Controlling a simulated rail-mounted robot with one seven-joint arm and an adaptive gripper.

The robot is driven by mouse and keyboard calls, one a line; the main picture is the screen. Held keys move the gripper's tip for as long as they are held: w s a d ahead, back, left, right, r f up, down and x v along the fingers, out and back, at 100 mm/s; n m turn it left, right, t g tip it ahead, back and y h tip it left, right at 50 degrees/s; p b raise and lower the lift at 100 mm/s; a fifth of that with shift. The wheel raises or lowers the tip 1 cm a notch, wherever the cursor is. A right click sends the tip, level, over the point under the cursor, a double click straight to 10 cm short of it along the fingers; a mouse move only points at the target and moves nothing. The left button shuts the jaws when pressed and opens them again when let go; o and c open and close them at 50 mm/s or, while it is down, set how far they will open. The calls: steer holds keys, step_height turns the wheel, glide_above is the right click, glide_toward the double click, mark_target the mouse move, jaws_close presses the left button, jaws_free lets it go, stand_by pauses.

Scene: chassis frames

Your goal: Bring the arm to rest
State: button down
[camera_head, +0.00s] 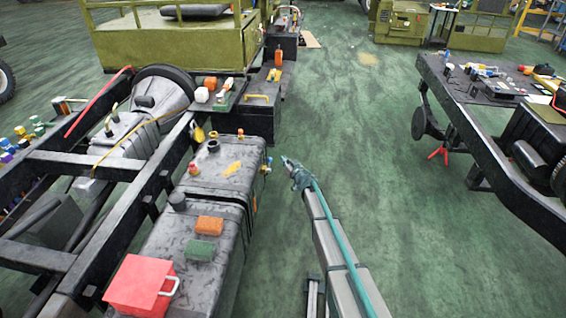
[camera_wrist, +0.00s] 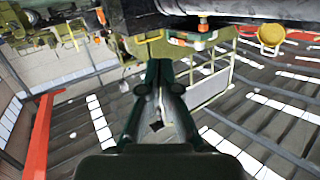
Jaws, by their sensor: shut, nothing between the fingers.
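My arm rises from the bottom of the head view over the green floor, to the right of the black tanks. My gripper (camera_head: 290,165) is at its far end, beside the tank with the yellow cloth and apart from it as far as I can see. In the wrist view my gripper (camera_wrist: 160,68) has its dark fingers close together at the tips, with nothing between them. The wrist view looks up past the underside of a dark beam toward the roof.
A chassis frame (camera_head: 160,190) with tanks (camera_head: 190,240) runs along the left. A red box (camera_head: 140,285), an orange sponge (camera_head: 210,224) and a green sponge (camera_head: 200,250) lie on the tanks. A second chassis (camera_head: 480,120) stands right. The floor between (camera_head: 360,130) is clear.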

stand_by(0.4)
steer(key=s+d+f+m+g+h, duration=0.2)
steer(key=s+d+f+h, duration=0.55)
steer(key=d, duration=0.35)
steer(key=s+d+f+g+h, duration=0.1)
steer(key=s+d+f+g, duration=0.2)
steer(key=s, duration=0.6)
steer(key=s+d+f+m+g+h, duration=0.1)
steer(key=s+f+g, duration=0.1)
steer(key=s+f, duration=0.45)
steer(key=s+d+f+g+h, duration=0.1)
steer(key=s+d+f+g, duration=0.15)
steer(key=s, duration=0.75)
steer(key=s+a+g+y, duration=0.1)
steer(key=s+g, duration=0.3)
steer(key=s, duration=1.3)
steer(key=s+a+g+y, duration=0.1)
steer(key=s+g, duration=0.3)
steer(key=s, duration=1.3)
steer(key=s+a+f+m+g+y, duration=0.1)
steer(key=s+g, duration=0.3)
steer(key=s, duration=1.4)
